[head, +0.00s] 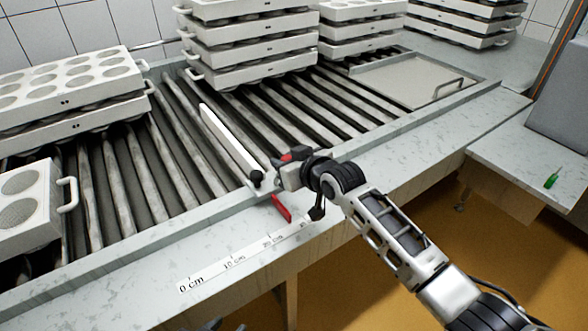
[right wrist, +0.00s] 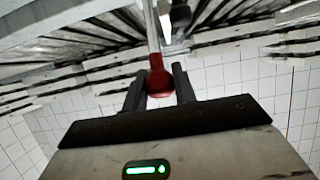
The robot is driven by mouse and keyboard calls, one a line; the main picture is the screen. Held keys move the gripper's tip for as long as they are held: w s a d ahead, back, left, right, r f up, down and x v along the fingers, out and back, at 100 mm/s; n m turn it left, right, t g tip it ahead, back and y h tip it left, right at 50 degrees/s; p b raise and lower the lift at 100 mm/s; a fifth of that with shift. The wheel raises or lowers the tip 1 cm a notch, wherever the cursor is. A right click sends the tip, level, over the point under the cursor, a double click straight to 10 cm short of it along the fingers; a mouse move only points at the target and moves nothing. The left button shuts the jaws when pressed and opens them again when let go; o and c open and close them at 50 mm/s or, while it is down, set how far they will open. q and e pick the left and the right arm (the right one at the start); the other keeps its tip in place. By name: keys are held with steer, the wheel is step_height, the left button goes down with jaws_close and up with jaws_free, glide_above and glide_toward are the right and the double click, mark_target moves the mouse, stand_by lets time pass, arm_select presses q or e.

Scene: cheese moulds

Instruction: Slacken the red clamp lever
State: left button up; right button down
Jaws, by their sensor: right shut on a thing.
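The red clamp lever shows in the right wrist view as a red knob (right wrist: 158,80) on a slim shaft, between the two dark fingers of my right gripper (right wrist: 160,88). In the head view, a bit of red (head: 287,157) shows at my right gripper (head: 283,165), which is shut on the lever at the front rail and hides most of it. A white guide bar (head: 228,140) with a black knob (head: 257,178) lies across the rollers just left of it. A red pointer-like piece (head: 282,208) sits above the scale. Only dark tips of my left gripper (head: 215,326) show at the bottom edge.
A centimetre scale (head: 235,262) runs along the front rail. Stacks of white moulds (head: 250,50) stand at the back and a mould (head: 28,208) at the left. A flat tray (head: 405,80) lies at the right end. A green-handled tool (head: 551,181) lies on the right-hand table.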

steer(key=shift+w+a+r, duration=0.35)
steer(key=shift+w+r, duration=0.15)
steer(key=shift+r, duration=0.15)
steer(key=c, duration=1.1)
jaws_free()
steer(key=shift+f, duration=0.15)
steer(key=shift+d, duration=0.1)
steer(key=shift+s+d, duration=0.15)
steer(key=shift+s, duration=0.1)
steer(key=v, duration=1.5)
steer(key=shift+s+d+p, duration=0.1)
steer(key=shift+d+p, duration=0.1)
steer(key=shift+p, duration=0.15)
